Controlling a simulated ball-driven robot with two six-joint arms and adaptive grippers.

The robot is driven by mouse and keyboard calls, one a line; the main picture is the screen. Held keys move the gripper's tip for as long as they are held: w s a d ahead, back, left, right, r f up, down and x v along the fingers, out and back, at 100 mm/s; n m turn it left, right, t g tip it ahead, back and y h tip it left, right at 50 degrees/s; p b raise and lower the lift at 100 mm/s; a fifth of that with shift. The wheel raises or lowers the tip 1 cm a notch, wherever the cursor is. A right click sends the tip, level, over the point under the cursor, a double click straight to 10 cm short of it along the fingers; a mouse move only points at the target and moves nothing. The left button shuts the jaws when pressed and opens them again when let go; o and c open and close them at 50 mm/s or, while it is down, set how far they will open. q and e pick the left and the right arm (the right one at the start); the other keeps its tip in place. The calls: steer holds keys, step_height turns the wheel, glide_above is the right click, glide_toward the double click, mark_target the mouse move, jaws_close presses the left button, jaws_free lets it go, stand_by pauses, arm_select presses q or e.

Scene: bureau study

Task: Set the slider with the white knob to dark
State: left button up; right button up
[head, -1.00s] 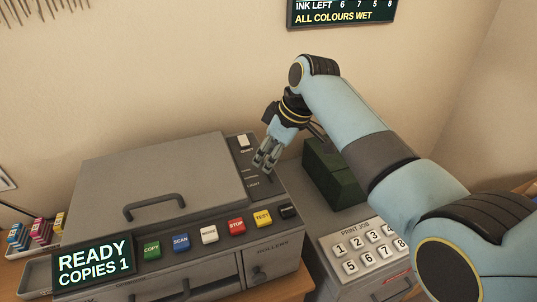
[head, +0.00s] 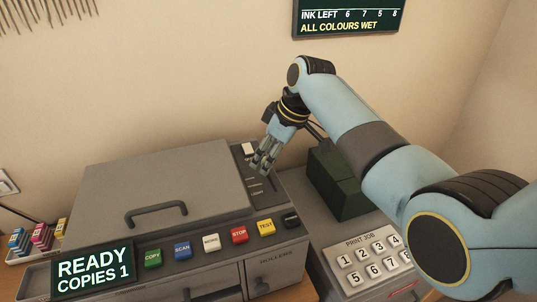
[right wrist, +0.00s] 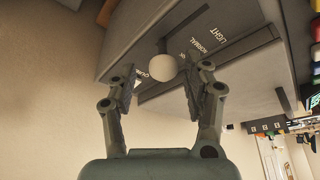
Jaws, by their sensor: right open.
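The white knob (head: 249,149) sits at the back end of the slider panel (head: 256,188) on the copier's right side, in the head view. In the right wrist view the round white knob (right wrist: 163,67) shows between the fingertips, with the words LIGHT and NORMAL (right wrist: 212,42) readable beside it. Another label near the knob is partly hidden. My right gripper (head: 262,165) is open just in front of the knob; its two fingers (right wrist: 160,80) stand either side of it in the wrist view. I cannot tell whether they touch it. My left gripper is not in view.
The grey copier lid (head: 150,190) with its dark handle is left of the panel. Coloured buttons (head: 239,234) line the front. A dark green box (head: 338,185) stands right of the panel, behind the print job keypad (head: 370,256). The wall is close behind.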

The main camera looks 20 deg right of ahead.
steer(key=v, duration=1.2)
steer(key=shift+w, duration=0.1)
